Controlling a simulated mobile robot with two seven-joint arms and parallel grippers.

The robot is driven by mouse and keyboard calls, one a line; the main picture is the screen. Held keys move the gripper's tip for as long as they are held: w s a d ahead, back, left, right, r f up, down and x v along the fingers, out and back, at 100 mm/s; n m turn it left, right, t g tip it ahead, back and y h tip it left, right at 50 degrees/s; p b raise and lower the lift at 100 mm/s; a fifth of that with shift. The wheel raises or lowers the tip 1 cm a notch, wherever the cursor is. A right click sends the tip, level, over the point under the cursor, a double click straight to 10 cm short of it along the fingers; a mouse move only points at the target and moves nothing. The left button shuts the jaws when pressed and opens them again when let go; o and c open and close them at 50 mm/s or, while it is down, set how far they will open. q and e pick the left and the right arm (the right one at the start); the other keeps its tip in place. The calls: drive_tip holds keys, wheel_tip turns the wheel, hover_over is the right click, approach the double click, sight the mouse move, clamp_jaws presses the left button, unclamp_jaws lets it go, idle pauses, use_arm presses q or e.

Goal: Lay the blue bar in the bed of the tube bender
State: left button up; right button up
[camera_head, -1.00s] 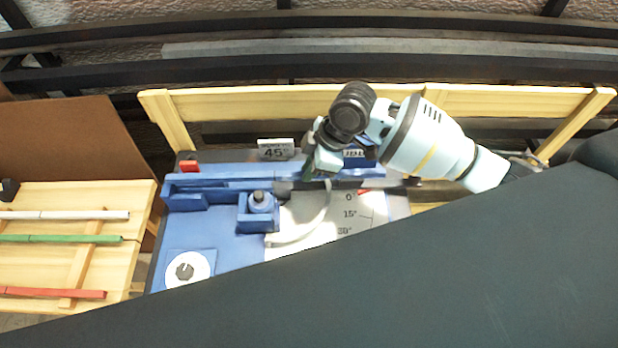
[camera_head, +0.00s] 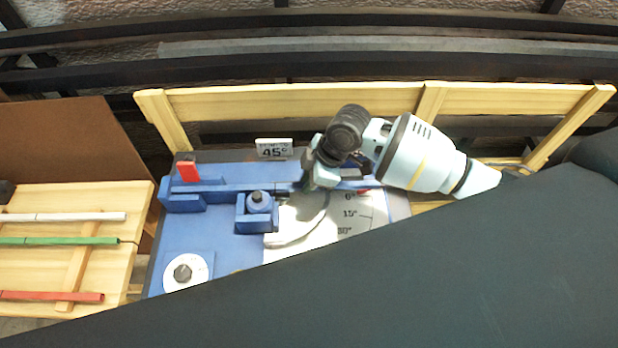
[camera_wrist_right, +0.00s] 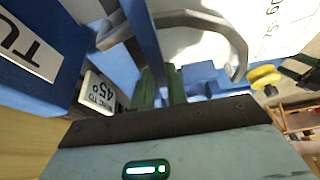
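The tube bender (camera_head: 215,222) is a blue machine with a long straight bed at its back and a white angle scale. My right gripper (camera_head: 308,184) is over the bed, pointing down. In the right wrist view its green fingers (camera_wrist_right: 162,88) are closed around a narrow blue bar (camera_wrist_right: 148,40). The bar runs lengthwise along the bed, low down at it. In the head view it blends with the blue machine, so I cannot tell whether it rests fully on the bed floor. My left gripper is not in view.
A round post (camera_head: 259,202) stands beside the bed. A red block (camera_head: 187,171) is at its left end, and a 45° sign (camera_head: 273,149) behind. A wooden rack (camera_head: 110,270) at left holds white, green and red bars. My dark arm hides the lower right.

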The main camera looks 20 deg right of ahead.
drive_tip(key=o, duration=0.4)
drive_tip(key=shift+f, duration=0.15)
drive_tip(key=shift+r, duration=0.3)
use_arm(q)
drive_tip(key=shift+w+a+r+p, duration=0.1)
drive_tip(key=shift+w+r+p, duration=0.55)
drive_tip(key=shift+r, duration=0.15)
use_arm(e)
drive_tip(key=v, duration=1.2)
drive_tip(key=shift+r, duration=0.2)
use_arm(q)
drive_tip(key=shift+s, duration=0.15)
use_arm(e)
drive_tip(key=shift+a+f, duration=0.1)
